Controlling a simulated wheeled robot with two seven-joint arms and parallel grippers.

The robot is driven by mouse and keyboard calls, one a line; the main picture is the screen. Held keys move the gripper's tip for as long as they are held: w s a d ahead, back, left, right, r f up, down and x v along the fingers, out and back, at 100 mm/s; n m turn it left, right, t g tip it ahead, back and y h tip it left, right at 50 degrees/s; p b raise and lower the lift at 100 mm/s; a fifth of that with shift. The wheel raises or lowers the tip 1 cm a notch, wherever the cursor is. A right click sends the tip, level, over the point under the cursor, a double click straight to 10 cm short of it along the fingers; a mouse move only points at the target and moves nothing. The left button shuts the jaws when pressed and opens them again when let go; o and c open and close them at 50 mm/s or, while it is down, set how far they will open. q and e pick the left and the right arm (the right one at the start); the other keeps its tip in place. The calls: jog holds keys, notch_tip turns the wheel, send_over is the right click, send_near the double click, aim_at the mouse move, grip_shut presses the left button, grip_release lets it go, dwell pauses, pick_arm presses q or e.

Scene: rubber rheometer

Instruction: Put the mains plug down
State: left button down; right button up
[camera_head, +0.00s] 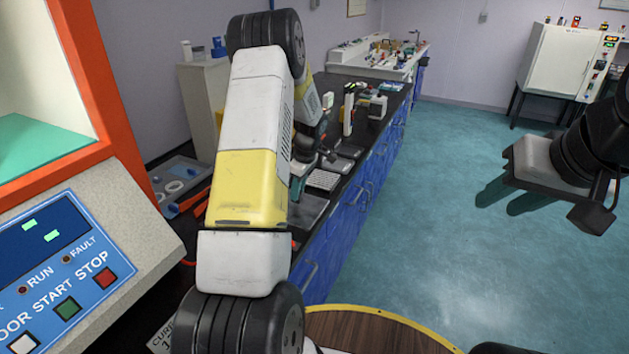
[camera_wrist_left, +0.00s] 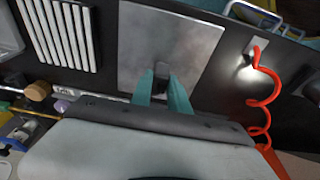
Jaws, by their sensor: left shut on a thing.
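The mains plug (camera_wrist_left: 161,72) is a small dark block between the teal fingertips of my left gripper (camera_wrist_left: 163,88) in the left wrist view. The gripper is shut on it. Behind the plug is a flat grey plate (camera_wrist_left: 190,35) on the dark bench; I cannot tell whether the plug touches it. In the head view my left gripper (camera_head: 297,188) is low over the bench, mostly hidden by my left arm, and the plug cannot be made out.
The black bench top (camera_head: 345,158) holds a white ribbed tray (camera_head: 322,180) and several small instruments. The ribbed tray also shows beside the plate (camera_wrist_left: 62,35). A red coiled cord (camera_wrist_left: 264,90) is right of the plate. An orange-framed machine (camera_head: 95,70) stands at left. The teal floor (camera_head: 440,200) is open.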

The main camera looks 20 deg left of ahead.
pick_arm(q)
jog(key=shift+f, duration=0.25)
jog(key=c, duration=1.3)
grip_release()
jog(key=shift+o, duration=0.2)
